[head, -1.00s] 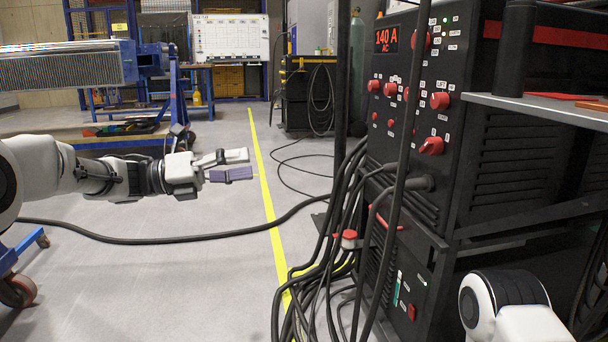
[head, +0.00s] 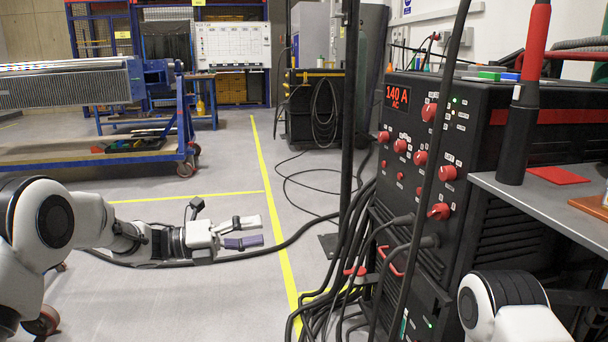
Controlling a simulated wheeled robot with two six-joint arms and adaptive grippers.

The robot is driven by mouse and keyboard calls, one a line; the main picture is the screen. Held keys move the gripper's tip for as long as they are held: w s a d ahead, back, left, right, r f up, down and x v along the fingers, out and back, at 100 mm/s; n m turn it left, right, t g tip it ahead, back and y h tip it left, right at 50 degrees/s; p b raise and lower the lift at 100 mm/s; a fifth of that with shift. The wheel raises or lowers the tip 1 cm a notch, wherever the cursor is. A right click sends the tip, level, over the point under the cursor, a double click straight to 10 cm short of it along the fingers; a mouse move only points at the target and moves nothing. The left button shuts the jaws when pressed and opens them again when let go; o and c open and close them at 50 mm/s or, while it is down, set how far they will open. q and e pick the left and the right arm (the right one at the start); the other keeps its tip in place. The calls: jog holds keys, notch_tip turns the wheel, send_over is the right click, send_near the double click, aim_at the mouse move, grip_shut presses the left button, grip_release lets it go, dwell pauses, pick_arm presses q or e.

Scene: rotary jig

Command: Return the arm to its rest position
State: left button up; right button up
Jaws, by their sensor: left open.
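My left arm comes in from the left. Its gripper (head: 252,232) is held out over the grey floor, left of the black welding machine (head: 425,185). The gripper has one pale finger and one purple-grey finger, with a gap between them. It is open and holds nothing that I can see. Of my right arm only a white and black link shows at the bottom right; its gripper is out of view.
The welding machine has red knobs and a red "140 A AC" display (head: 397,96). Thick black cables (head: 345,270) hang in front of it. A dark upright post (head: 348,130) stands beside it. A grey shelf (head: 545,210) juts out at right. Open floor (head: 190,300) lies under the left gripper.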

pick_arm(q)
jog(key=s+a+f+m+g+y+p, duration=0.1)
jog(key=s+a+f+m+y+p, duration=0.2)
jog(key=s+m+p, duration=0.7)
jog(key=s+a+f+m+g+y+p, duration=0.1)
jog(key=s+a+m+y+p, duration=0.6)
jog(key=s, duration=1)
jog(key=s+a+f+m+g+y+p, duration=0.1)
jog(key=s+a+f+m+y+p, duration=0.3)
jog(key=s+m+y+p, duration=0.4)
jog(key=s+m+p, duration=0.6)
jog(key=m+p, duration=0.1)
jog(key=shift+s+a+f+g, duration=0.3)
jog(key=shift+a+g, duration=0.1)
pick_arm(e)
notch_tip(320, 180, up, 36)
jog(key=shift+s+f, duration=0.2)
jog(key=shift+s, duration=0.2)
